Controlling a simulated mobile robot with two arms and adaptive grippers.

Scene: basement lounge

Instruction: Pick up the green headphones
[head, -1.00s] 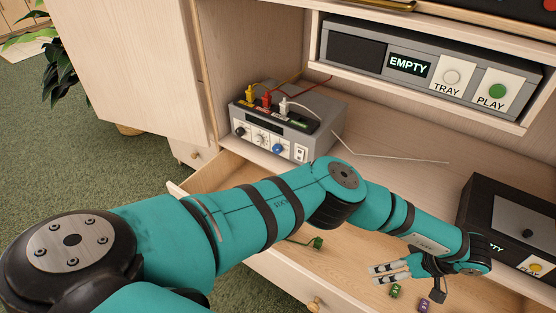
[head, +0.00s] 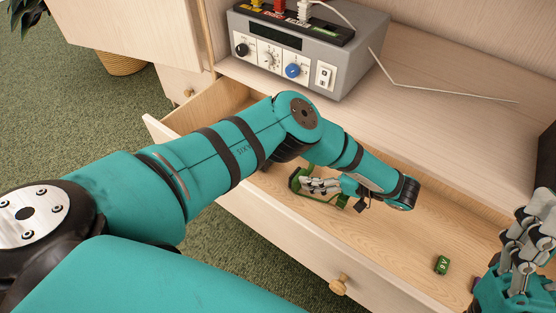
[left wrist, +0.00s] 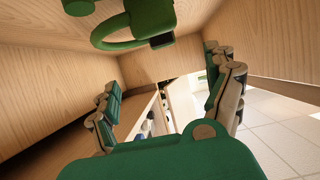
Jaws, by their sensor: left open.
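The green headphones (head: 296,184) lie in the open drawer (head: 400,240), partly hidden behind my left gripper. In the left wrist view the headphones (left wrist: 118,33) show at the top edge, partly cut off, with a curved green band. My left gripper (head: 320,186) overlaps the headphones in the head view. In the left wrist view my left gripper (left wrist: 168,95) has its fingers wide apart with nothing between them. The headphones appear beyond its fingers, not clasped. My right gripper (head: 528,235) shows at the right edge, fingers upward, partly cut off. Its opening is unclear.
A small green block (head: 441,265) lies in the drawer near my right gripper. A grey device (head: 300,55) with knobs and plugs stands on the shelf above the drawer. A pale cable (head: 440,91) runs along the shelf. The drawer front (head: 300,250) forms a raised edge.

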